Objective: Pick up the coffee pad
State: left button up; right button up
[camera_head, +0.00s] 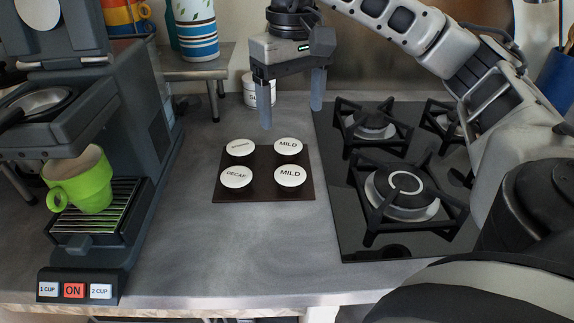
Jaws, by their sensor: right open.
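Several round white coffee pads lie on a dark square board (264,193) in the middle of the counter. The front left pad (236,177) reads DECAF. The front right pad (290,174) and the back right pad (288,147) read MILD. The label of the back left pad (240,147) is too small to read. My right gripper (291,115) is open and empty, fingers pointing down, above and behind the back edge of the board. My left gripper is not in view.
A coffee machine with buttons (74,290) stands at the left, with a green cup (80,182) on its drip grate (97,222). A black gas hob (352,222) lies right of the board. A white canister (250,90) stands behind. The counter in front of the board is clear.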

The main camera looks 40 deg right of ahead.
jog(key=b, duration=0.2)
send_over(290, 173)
notch_tip(290, 173, down, 7)
jog(key=shift+s+r, duration=0.15)
jog(key=shift+f, duration=2.9)
jog(key=shift+f+b, duration=0.2)
jog(key=shift+b, duration=0.15)
jog(key=c, duration=1)
